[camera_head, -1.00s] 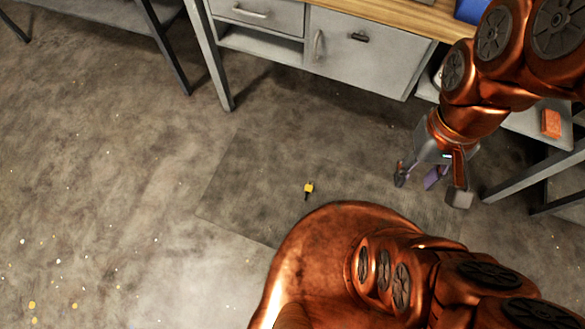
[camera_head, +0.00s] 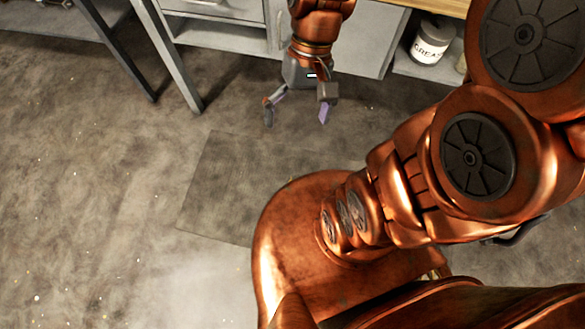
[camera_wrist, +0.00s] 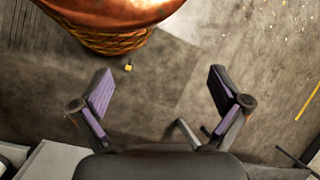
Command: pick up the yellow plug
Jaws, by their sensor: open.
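The yellow plug (camera_wrist: 128,67) shows in the wrist view as a small yellow piece on the floor, close to my copper base and left of centre, near the left finger's tip in the picture. The plug is apart from the fingers.
A darker floor patch (camera_head: 215,185) lies left of my base. A grey cabinet (camera_head: 235,35) and table legs (camera_head: 168,60) stand at the back. A can marked GREASE (camera_head: 431,45) sits on a shelf at back right. The floor at left is mostly open.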

